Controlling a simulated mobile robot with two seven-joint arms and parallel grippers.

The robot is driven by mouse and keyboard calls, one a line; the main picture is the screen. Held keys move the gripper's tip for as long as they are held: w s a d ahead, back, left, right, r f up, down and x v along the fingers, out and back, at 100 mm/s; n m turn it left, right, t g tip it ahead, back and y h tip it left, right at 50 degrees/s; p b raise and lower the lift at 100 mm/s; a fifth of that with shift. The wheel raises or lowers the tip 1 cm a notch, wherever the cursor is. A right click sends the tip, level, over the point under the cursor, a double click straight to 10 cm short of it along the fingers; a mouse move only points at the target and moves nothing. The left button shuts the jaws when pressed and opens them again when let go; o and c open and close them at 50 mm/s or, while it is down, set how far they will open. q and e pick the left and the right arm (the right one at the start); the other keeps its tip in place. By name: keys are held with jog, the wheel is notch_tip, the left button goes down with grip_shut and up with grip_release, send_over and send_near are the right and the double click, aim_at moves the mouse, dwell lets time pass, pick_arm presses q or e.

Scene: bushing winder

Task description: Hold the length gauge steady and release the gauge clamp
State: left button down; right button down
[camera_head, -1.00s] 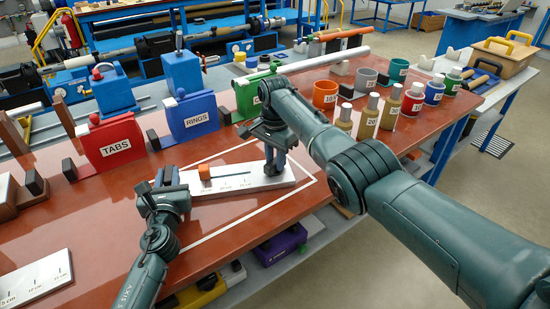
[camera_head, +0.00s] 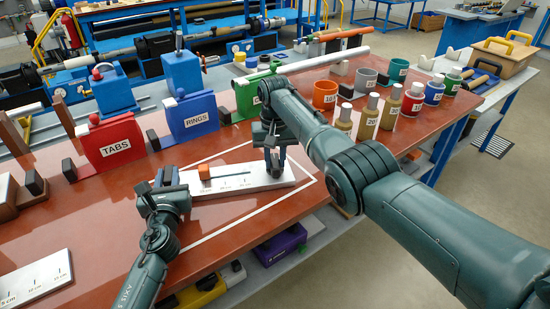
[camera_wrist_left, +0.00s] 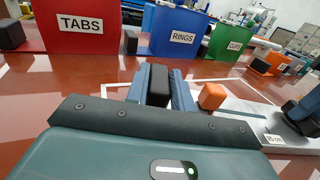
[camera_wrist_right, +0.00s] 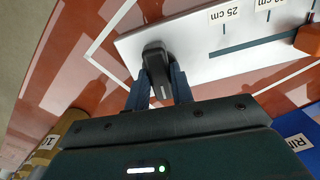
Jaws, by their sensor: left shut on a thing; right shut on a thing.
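The length gauge (camera_head: 236,183) is a pale flat board with a dark line and centimetre labels; it also shows in the right wrist view (camera_wrist_right: 200,45). An orange block (camera_head: 204,172) sits on it by the line. My left gripper (camera_wrist_left: 160,88) is shut on a black upright block (camera_wrist_left: 158,84) at the gauge's left end. My right gripper (camera_wrist_right: 158,85) is shut on a black rounded piece (camera_wrist_right: 155,58), seemingly the gauge clamp, at the end near the 25 cm label. My right gripper hides part of this end in the head view.
A white outline surrounds the gauge on the red-brown table (camera_head: 110,215). Red TABS (camera_head: 108,143), blue RINGS (camera_head: 192,117) and green (camera_head: 246,98) bins stand behind. Numbered bottles and cups (camera_head: 325,95) stand right. Another scale board (camera_head: 35,278) lies front left.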

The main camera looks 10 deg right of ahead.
aim_at(275, 161)
jog(key=c, duration=2.2)
grip_release()
jog(key=shift+n, duration=0.6)
jog(key=c, duration=2.2)
grip_release()
jog(key=c, duration=1.2)
grip_release()
jog(key=shift+r, duration=0.1)
notch_tip(275, 161, up, 12)
pick_arm(q)
jog(key=c, duration=1.1)
grip_release()
jog(key=shift+s, duration=0.1)
